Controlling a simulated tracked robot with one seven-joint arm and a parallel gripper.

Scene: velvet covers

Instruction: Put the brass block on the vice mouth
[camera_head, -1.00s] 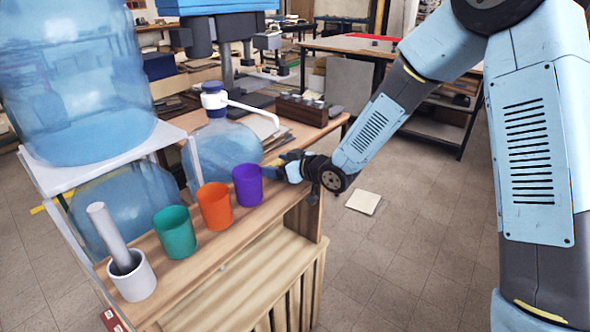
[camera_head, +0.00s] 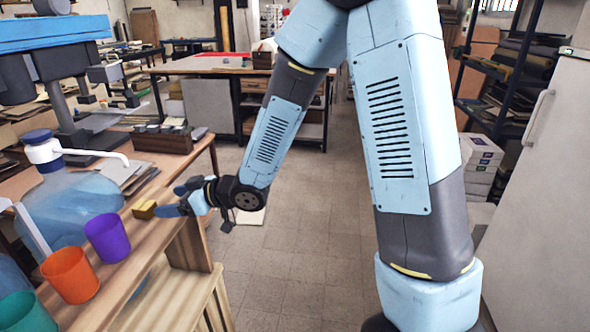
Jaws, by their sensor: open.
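The small brass block (camera_head: 144,209) lies on the wooden bench top (camera_head: 137,240), near its right edge and to the right of the purple cup. My gripper (camera_head: 168,201) is open just to the right of the block, with its blue fingers pointing left towards it. The block seems to be outside the fingers; whether a fingertip touches it I cannot tell. I cannot make out a vice mouth for certain in this view.
A purple cup (camera_head: 107,237), an orange cup (camera_head: 70,274) and a teal cup (camera_head: 22,314) line the bench. A water jug (camera_head: 70,205) with a pump stands behind. A wooden rack (camera_head: 163,140) is farther back. The floor (camera_head: 290,250) right of the bench is mostly clear.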

